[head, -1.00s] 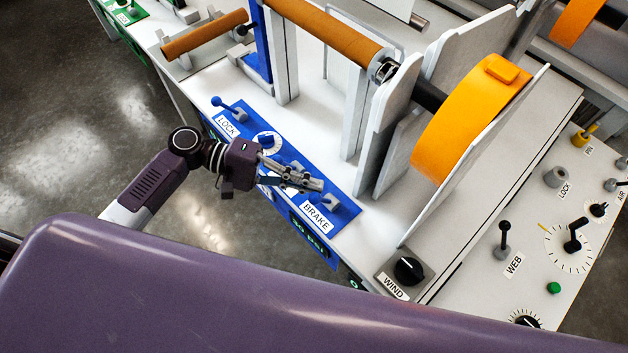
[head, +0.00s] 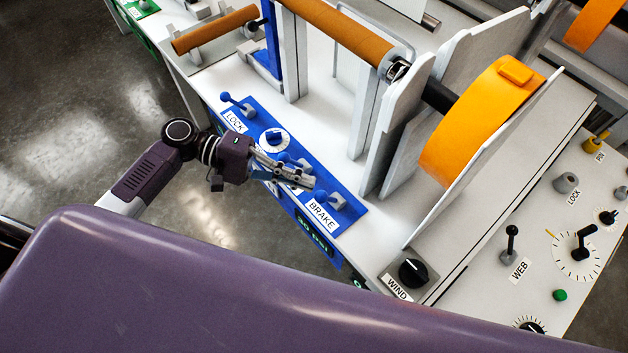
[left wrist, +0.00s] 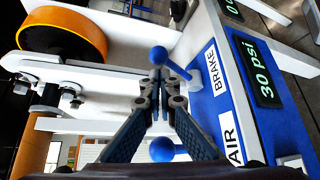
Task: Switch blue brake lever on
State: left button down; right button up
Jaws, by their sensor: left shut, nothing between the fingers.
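The blue brake lever (head: 320,197) is on the blue panel (head: 350,212), beside the BRAKE label (head: 322,216). In the head view its ball points left from a grey base, toward the label. The left wrist view shows its blue ball (left wrist: 158,55) just beyond my fingertips, with the stem running down to the right. My left gripper (head: 309,183) is shut and empty, just above and left of the lever in the head view; it also shows in the left wrist view (left wrist: 158,78). I cannot tell whether the fingertips touch the lever. My right gripper is out of view.
Another blue ball lever (left wrist: 162,148) stands near the AIR label (left wrist: 232,143), close under my left fingers. An orange roll (head: 480,120) and white upright plates stand behind.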

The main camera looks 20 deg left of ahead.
pick_arm(q)
jog(key=v, duration=0.9)
jog(key=shift+a, duration=0.2)
jog(key=shift+w, duration=0.1)
